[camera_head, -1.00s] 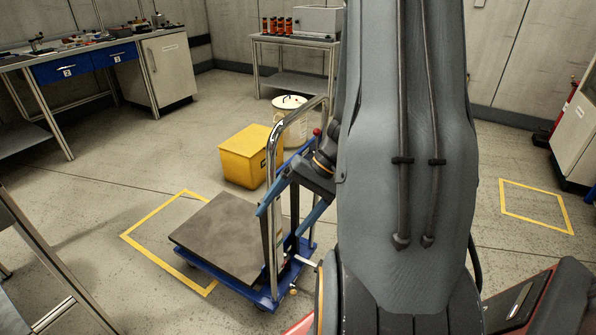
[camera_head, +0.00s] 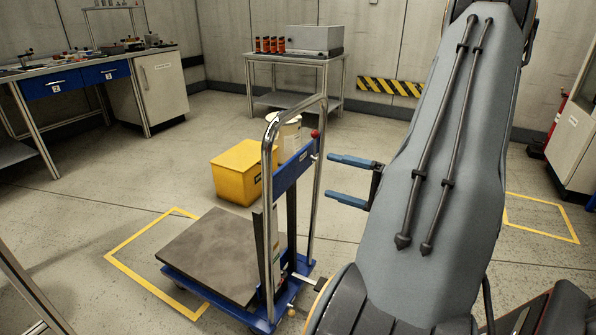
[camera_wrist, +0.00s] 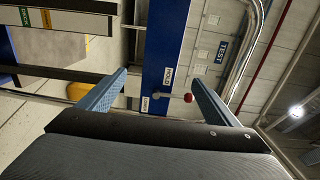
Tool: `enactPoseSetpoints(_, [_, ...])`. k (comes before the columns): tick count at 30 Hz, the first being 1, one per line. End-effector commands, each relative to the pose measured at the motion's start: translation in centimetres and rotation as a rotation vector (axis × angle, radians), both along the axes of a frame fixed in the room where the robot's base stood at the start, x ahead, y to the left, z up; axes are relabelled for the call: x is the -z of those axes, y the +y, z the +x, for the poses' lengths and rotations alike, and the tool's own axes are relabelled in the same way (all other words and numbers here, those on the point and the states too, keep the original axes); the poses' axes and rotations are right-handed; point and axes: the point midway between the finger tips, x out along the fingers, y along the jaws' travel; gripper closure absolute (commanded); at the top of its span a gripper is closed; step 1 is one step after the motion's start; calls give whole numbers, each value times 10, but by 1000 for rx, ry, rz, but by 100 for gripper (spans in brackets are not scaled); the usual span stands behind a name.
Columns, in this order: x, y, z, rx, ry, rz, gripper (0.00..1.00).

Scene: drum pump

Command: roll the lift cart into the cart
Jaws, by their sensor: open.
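The lift cart (camera_head: 214,250) has a dark flat platform, a blue base and a chrome push handle (camera_head: 268,160). It stands left of my arm, its platform partly inside a yellow floor outline (camera_head: 130,267). My gripper (camera_head: 350,178) is open and empty, with two blue fingers pointing left, just right of the handle and apparently apart from it. In the wrist view, the fingers of my gripper (camera_wrist: 155,92) spread on either side of the lift cart's blue panel (camera_wrist: 165,45), with a red knob (camera_wrist: 188,98) close to the right finger.
A yellow bin (camera_head: 236,172) and a pale drum (camera_head: 290,135) stand behind the lift cart. A bench (camera_head: 70,75) is at the back left, a table (camera_head: 300,62) at the back. Another yellow floor outline (camera_head: 540,217) lies empty at the right, near a cabinet (camera_head: 578,140).

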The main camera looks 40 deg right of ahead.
Motion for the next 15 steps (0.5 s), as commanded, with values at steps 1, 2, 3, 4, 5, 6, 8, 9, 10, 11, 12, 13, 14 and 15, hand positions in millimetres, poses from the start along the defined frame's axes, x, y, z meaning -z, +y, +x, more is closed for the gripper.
enactPoseSetpoints(1, [1, 6, 11, -7, 0, 0, 16])
enactPoseSetpoints(2, [1, 9, 17, -6, 0, 0, 16])
enactPoseSetpoints(3, [1, 13, 26, -8, 1, 1, 16])
enactPoseSetpoints(4, [1, 15, 32, -7, 1, 1, 16])
enactPoseSetpoints(5, [1, 18, 39, -8, 2, 0, 16])
enactPoseSetpoints(6, [1, 21, 47, -7, 2, 0, 16])
enactPoseSetpoints(8, [2, 26, 60, -7, 2, -1, 16])
enactPoseSetpoints(9, [2, 30, 68, -8, 2, -1, 16])
enactPoseSetpoints(10, [2, 33, 74, -7, 2, 0, 16])
enactPoseSetpoints(11, [2, 35, 79, -8, 2, 0, 16])
enactPoseSetpoints(12, [2, 38, 86, -7, 2, 0, 16])
enactPoseSetpoints(13, [2, 40, 92, -7, 2, 0, 16])
enactPoseSetpoints(14, [2, 42, 96, -7, 2, -1, 16])
enactPoseSetpoints(15, [2, 44, 102, -6, 2, -1, 16])
